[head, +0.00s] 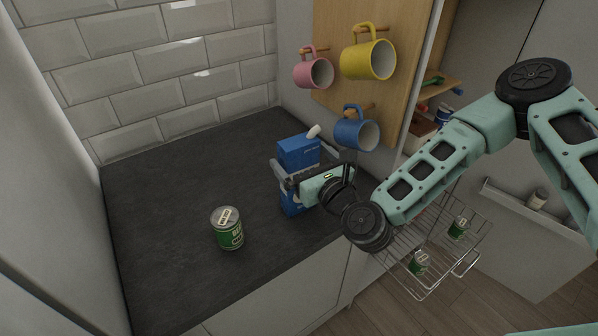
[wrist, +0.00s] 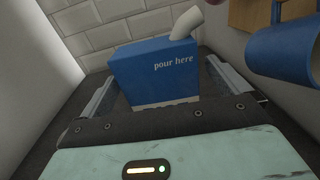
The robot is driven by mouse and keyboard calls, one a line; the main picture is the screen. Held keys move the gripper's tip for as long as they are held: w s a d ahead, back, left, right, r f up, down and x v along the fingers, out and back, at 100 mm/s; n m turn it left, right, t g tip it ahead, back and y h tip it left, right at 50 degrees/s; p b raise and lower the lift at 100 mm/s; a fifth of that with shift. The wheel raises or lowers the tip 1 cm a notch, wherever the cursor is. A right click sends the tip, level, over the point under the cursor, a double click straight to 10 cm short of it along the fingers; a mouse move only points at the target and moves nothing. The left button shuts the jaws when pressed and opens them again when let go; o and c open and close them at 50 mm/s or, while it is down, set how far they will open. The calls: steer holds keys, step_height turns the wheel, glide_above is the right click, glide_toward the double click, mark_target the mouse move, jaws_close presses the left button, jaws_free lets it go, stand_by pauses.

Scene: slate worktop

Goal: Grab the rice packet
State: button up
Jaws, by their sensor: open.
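A blue carton with a white spout (head: 297,152) stands upright near the right side of the worktop; it is likely the rice packet. In the wrist view the blue carton (wrist: 155,75) shows the words "pour here" and its spout at the upper right. My gripper (head: 303,172) is open, with one finger on each side of the carton. In the wrist view my gripper (wrist: 165,84) has the carton between its fingers, with a small gap on the left; contact on the right is unclear. My gripper hides part of the carton's middle.
A green can (head: 228,230) stands on the dark worktop (head: 165,190) to the left. Pink (head: 313,71), yellow (head: 368,58) and blue (head: 352,130) mugs hang on a wooden board close behind my arm. A wire basket (head: 440,245) holds green cans. The back-left worktop is clear.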

steer(key=x, duration=0.1)
steer(key=p+x, duration=0.1)
steer(key=shift+w+a+r, duration=0.2)
steer(key=shift+r, duration=0.05)
steer(key=shift+w+a+f, duration=0.15)
steer(key=shift+w+a, duration=0.05)
steer(key=shift+w, duration=0.3)
steer(key=c, duration=1.7)
